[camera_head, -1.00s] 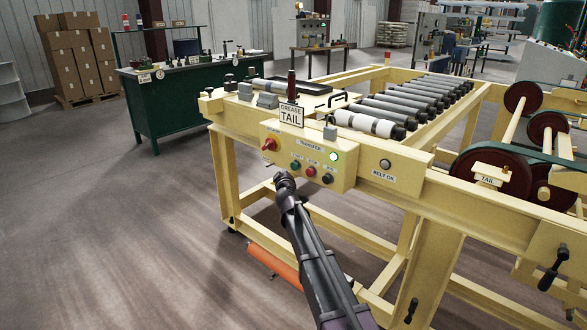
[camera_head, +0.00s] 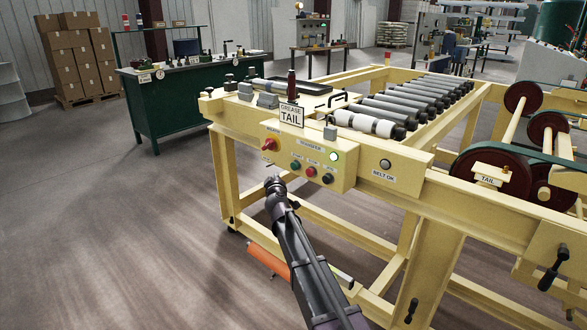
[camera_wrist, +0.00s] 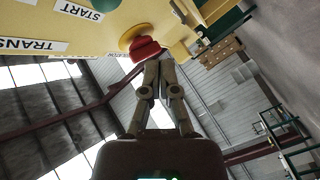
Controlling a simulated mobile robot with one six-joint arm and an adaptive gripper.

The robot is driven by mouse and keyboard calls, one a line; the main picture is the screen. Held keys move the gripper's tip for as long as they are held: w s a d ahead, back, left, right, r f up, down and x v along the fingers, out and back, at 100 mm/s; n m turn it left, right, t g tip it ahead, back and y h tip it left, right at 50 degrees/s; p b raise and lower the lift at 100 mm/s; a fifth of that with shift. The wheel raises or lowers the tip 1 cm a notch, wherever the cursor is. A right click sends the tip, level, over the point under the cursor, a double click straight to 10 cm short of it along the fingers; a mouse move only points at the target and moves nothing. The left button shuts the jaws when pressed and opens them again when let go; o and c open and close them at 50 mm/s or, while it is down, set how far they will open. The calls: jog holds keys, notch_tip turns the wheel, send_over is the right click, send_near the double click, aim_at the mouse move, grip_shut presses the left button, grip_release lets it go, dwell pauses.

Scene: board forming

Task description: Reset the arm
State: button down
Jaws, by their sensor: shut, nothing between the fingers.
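My gripper (camera_head: 273,181) is shut and empty. In the head view its tip is just below the left end of the yellow control panel (camera_head: 329,187). The panel carries a red knob (camera_head: 269,145) at its left, a lit green light (camera_head: 334,156), and a row of green, red and dark buttons. In the wrist view my closed fingertips (camera_wrist: 158,64) point up at the red knob (camera_wrist: 147,49), which overlaps them in the picture. I cannot tell from this view whether they touch; in the head view they look apart.
The yellow conveyor frame (camera_head: 480,220) with rollers fills the right. An orange roller (camera_head: 268,260) lies low behind my arm. A green workbench (camera_head: 150,110) stands at back left. The floor (camera_head: 110,240) at left is clear.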

dwell(0.3)
jog(key=s+d+f+m+g+h, duration=0.45)
jog(key=s+d, duration=0.35)
jog(key=d, duration=0.5)
jog(key=s+d+f+m+g+h, duration=0.35)
jog(key=s+d+f+m, duration=0.35)
jog(key=d, duration=0.5)
jog(key=s+d+f+g+y, duration=0.25)
jog(key=s+g, duration=0.25)
jog(key=s, duration=0.7)
jog(key=s+d+f+g+y, duration=0.2)
jog(key=s+g+y, duration=0.15)
jog(key=s, duration=0.85)
notch_tip(320, 180, up, 28)
jog(key=p, duration=2.9)
jog(key=shift+f, duration=0.2)
jog(key=shift+g, duration=0.25)
